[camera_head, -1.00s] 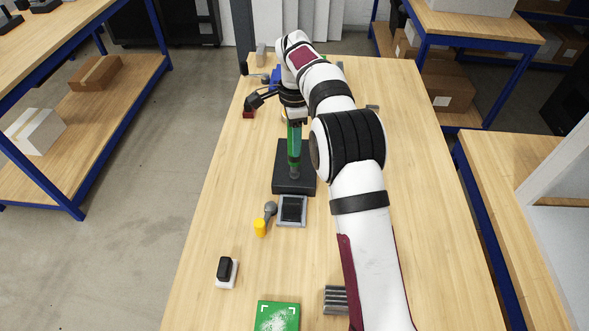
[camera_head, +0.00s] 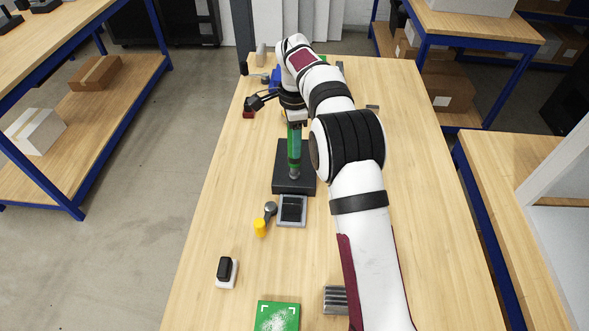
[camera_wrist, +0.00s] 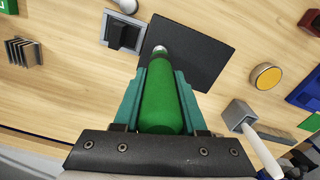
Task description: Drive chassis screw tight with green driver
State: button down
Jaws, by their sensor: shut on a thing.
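My gripper (camera_wrist: 166,95) is shut on the green driver (camera_wrist: 160,105), one teal finger on each side of its handle. In the head view the driver (camera_head: 294,148) stands about upright over the black chassis block (camera_head: 286,182), its grey lower end at the block's top. The block also shows as a dark plate (camera_wrist: 200,50) in the wrist view. The driver's tip meets the plate near its edge in the picture, and the screw itself is hidden or too small to make out.
A grey tray with a dark inset (camera_head: 292,211) is just in front of the block. A grey-headed piece (camera_head: 270,209), a yellow cylinder (camera_head: 260,228), a black-and-white switch (camera_head: 226,270), a green board (camera_head: 277,316) and grey fins (camera_head: 335,299) stand nearer. The table's left side is mostly clear.

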jog(key=shift+f, duration=0.7)
dwell(1.5)
jog(key=shift+r, duration=0.1)
notch_tip(320, 180, up, 7)
dwell(0.5)
jog(key=shift+d+r, duration=0.2)
jog(key=s+d+r+n, duration=1.2)
jog(key=s+d+n, duration=0.1)
jog(key=n, duration=0.2)
jog(key=shift+s+d+r, duration=0.2)
jog(key=shift+s+d, duration=0.05)
jog(key=shift+d, duration=0.05)
